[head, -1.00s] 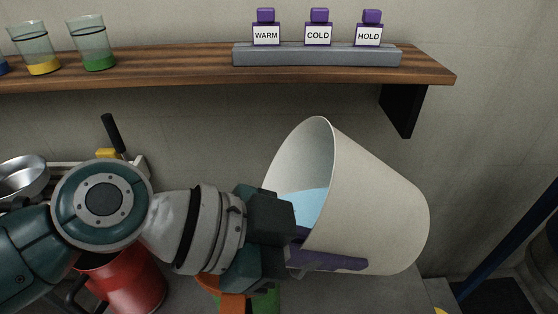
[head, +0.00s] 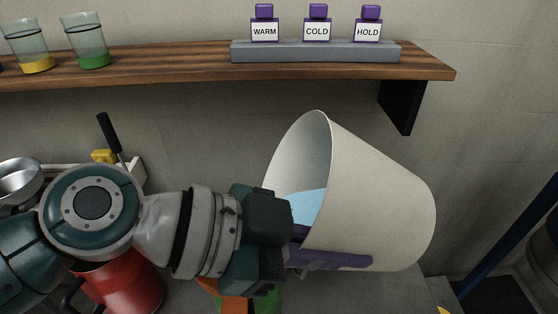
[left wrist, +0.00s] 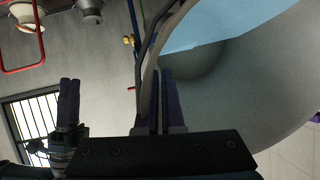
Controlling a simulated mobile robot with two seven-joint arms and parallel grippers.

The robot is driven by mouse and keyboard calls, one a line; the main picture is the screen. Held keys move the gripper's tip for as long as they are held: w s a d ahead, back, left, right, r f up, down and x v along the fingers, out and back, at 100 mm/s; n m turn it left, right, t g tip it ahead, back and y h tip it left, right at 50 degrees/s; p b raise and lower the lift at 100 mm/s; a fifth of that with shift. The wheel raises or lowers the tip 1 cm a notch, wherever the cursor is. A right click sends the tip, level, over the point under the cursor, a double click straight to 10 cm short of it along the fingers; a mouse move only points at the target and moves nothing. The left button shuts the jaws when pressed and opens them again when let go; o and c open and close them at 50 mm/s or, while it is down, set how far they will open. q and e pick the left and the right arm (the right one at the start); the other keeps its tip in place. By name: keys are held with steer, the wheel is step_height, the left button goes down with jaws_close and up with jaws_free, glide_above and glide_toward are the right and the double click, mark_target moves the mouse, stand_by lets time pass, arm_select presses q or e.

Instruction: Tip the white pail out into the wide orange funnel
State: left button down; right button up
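The white pail (head: 385,195) is held in the air, tilted with its mouth toward the left of the head view. Light blue liquid (head: 308,208) shows inside near the lower lip.
A wooden shelf (head: 160,68) with beakers (head: 87,42) and labelled purple bottles (head: 317,25) is above. A red container (head: 125,287) and a metal bowl (head: 18,182) stand at the left. A green piece (head: 266,301) is beside the orange one.

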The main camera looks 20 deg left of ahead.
arm_select(q)
steer(key=shift+s+r+b, duration=0.1)
steer(key=shift+b, duration=0.2)
arm_select(e)
steer(key=shift+s+a+f, duration=0.15)
steer(key=shift+f, duration=0.15)
arm_select(q)
steer(key=shift+a+r+n+h, duration=0.2)
steer(key=shift+r+n+h, duration=0.05)
steer(key=shift+n+h, duration=0.15)
arm_select(e)
steer(key=shift+a+f, duration=0.15)
steer(key=shift+a, duration=0.2)
